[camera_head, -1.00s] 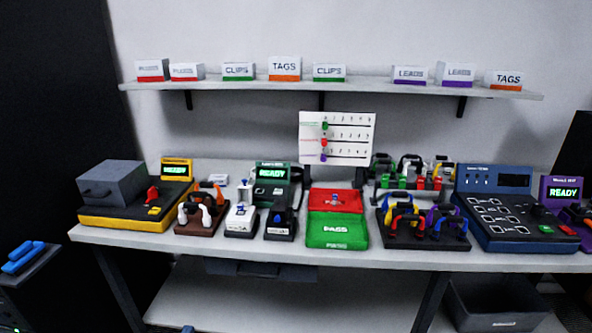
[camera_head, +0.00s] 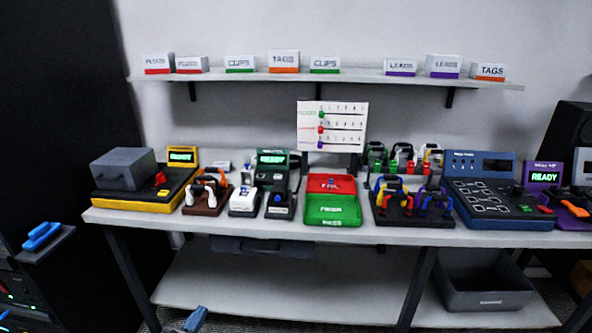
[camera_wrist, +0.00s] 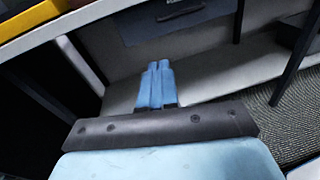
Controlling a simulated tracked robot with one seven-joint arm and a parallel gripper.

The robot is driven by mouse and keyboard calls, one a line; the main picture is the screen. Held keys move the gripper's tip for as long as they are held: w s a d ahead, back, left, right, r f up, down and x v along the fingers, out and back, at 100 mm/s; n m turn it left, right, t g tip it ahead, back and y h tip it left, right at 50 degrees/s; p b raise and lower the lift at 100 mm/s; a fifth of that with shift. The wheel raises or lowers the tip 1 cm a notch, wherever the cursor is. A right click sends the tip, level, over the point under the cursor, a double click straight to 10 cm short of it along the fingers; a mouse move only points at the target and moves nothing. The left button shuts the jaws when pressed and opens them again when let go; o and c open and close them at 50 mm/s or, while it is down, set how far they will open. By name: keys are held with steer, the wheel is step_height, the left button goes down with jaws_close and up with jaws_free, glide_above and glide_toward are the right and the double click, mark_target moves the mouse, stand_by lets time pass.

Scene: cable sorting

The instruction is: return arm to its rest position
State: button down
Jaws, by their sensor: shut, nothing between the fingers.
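My gripper (camera_wrist: 157,72) shows in the wrist view with its two blue fingers together and nothing between them. It points toward the lower shelf (camera_wrist: 205,62) and the underside of the bench. In the head view, a small blue part of my arm shows at the bottom, in front of the lower shelf and below the tabletop. The gripper touches none of the bench items.
The bench top (camera_head: 150,222) carries a yellow-based station (camera_head: 130,197), a red and green tray (camera_head: 333,210), a cable rack (camera_head: 412,208) and a blue tester (camera_head: 490,205). A grey bin (camera_head: 488,297) stands below right. A dark cabinet (camera_head: 25,275) stands at left. The lower shelf is largely clear.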

steer(key=w+d+r+m+g+h, duration=0.2)
steer(key=w+d+r+m+g, duration=0.45)
steer(key=d, duration=0.35)
steer(key=w+d+r+m+g+h, duration=0.2)
steer(key=w+d+r+m+g, duration=0.3)
steer(key=d+r+m, duration=0.4)
steer(key=s+d+r+m+g+y, duration=0.1)
steer(key=d+r+m+g+y, duration=0.15)
steer(key=d+r, duration=0.4)
steer(key=d+r+m+g+y, duration=0.1)
steer(key=d+r+m, duration=0.3)
steer(key=d, duration=0.5)
steer(key=s+d+r+m+t+y, duration=0.4)
steer(key=s+d+r+m, duration=0.6)
steer(key=s+d+r, duration=0.3)
steer(key=shift+s+r, duration=0.2)
steer(key=shift+s, duration=0.25)
steer(key=c, duration=1.9)
jaws_free()
